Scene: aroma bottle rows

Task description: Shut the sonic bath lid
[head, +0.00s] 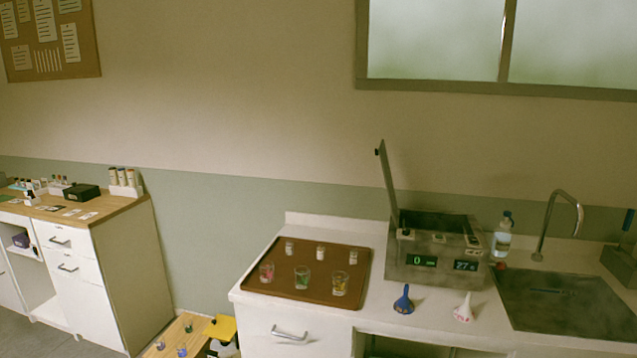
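A small dark knob shows near the lid's top edge. The inside of the bath looks dark, and I cannot tell what is in it. My gripper is not in view.
A brown tray (258,283) with several glasses stands left of the bath. A blue funnel (403,302) and a white funnel (463,309) stand in front. A bottle (502,237), a sink (560,312) and a tap (556,215) are to the right.

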